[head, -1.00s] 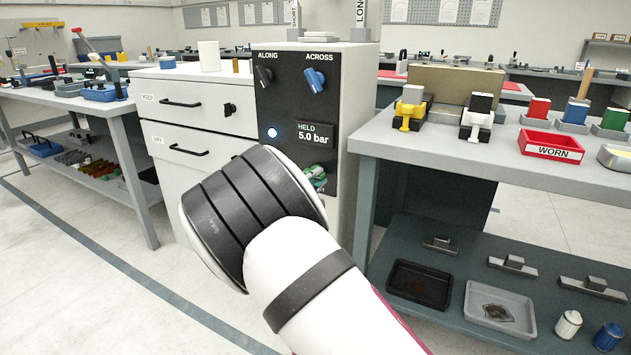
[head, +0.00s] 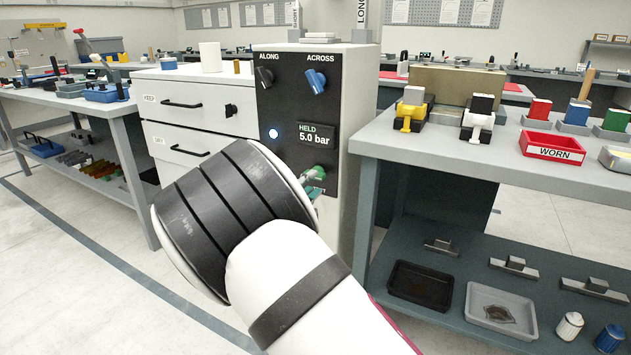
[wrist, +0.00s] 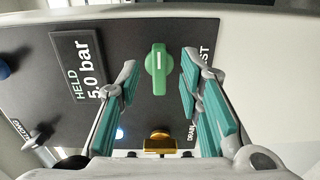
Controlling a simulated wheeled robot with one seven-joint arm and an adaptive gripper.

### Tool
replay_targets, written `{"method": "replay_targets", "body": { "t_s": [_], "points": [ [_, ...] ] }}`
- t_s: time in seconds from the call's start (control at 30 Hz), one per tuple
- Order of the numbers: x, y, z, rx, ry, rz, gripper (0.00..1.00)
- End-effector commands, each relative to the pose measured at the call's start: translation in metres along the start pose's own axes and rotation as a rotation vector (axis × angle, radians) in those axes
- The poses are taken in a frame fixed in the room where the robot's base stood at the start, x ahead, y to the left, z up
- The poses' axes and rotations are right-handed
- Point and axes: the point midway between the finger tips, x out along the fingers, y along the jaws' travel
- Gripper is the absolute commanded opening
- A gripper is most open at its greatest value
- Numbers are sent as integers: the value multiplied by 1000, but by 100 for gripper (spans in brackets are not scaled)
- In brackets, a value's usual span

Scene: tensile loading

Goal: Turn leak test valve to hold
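The green valve knob (wrist: 159,72) is on the dark panel (wrist: 225,45), its long side running up and down in the wrist view with a white line on it. My gripper (wrist: 159,88) is open, with one teal-padded finger on each side of the knob and visible gaps between. Lettering beside the knob is partly hidden by the right finger; "ST" and "DRAIN" show. The display (head: 316,139) reads HELD 5.0 bar. In the head view, my wrist covers the panel's lower part; a bit of green (head: 316,172) shows past it.
A brass fitting (wrist: 160,141) sits below the knob in the wrist view. A black ALONG knob (head: 265,77) and a blue ACROSS knob (head: 315,79) are higher on the panel. A bench (head: 400,140) with a red WORN tray (head: 551,149) stands to the right.

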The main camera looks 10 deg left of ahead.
Motion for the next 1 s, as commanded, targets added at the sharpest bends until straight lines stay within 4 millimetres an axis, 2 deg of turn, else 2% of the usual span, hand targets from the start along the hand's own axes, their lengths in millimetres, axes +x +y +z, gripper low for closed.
{"method": "replay_targets", "body": {
  "t_s": [0.03, 0.2, 0.4, 0.6, 0.87, 0.97, 1.0],
  "points": [
    [-12, 0, -2, 1, 4, -1, 33],
    [-46, 0, -1, 1, 2, -2, 33],
    [-74, -1, 0, 1, 0, -1, 33],
    [-83, 0, 0, 1, -1, -1, 33],
    [-83, 0, 1, 1, -2, -1, 33],
    [-78, 4, 10, 9, -27, -9, 33],
    [-74, 9, 20, 17, -52, -19, 33]
  ]
}}
